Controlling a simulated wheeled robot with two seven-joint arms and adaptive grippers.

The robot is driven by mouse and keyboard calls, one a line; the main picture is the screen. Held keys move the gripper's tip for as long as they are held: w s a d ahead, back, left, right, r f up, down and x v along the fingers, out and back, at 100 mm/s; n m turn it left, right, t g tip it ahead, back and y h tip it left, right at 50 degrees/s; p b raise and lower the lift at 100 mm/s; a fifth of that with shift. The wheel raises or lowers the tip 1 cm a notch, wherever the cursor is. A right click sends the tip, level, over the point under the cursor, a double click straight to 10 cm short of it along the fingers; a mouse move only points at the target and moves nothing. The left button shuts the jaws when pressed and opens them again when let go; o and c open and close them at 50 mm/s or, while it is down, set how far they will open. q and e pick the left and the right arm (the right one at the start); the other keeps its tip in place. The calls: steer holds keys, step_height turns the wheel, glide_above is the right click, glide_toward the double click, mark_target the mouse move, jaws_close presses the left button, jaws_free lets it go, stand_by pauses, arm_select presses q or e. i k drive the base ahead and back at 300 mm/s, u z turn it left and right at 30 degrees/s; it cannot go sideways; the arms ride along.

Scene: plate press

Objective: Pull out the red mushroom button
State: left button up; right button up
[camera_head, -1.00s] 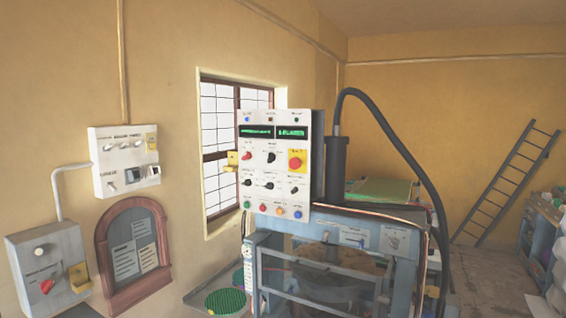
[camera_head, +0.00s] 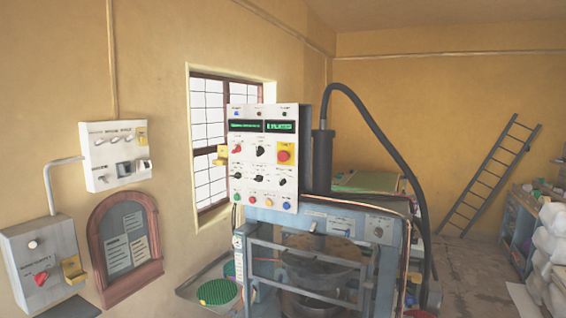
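The red mushroom button (camera_head: 284,156) sits on a yellow plate at the upper right of the white control panel (camera_head: 262,187). The panel stands upright at the left end of the blue-grey press (camera_head: 335,222). From this distance I cannot tell whether the button is pushed in or out. A smaller red knob (camera_head: 237,149) and a black knob (camera_head: 260,151) are to its left on the same panel. Neither of my grippers shows in the head view.
A grey box with a red rotary switch (camera_head: 41,278) and a white switch box (camera_head: 116,154) hang on the left wall. A thick black hose (camera_head: 392,150) arches over the press. A green tub (camera_head: 218,292) stands at the press's lower left. Floor is open at the right.

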mark_target(283, 157)
steer(key=z, duration=0.55)
steer(key=k, duration=0.15)
steer(key=u, duration=1)
steer(key=i, duration=1.25)
steer(key=z, duration=0.3)
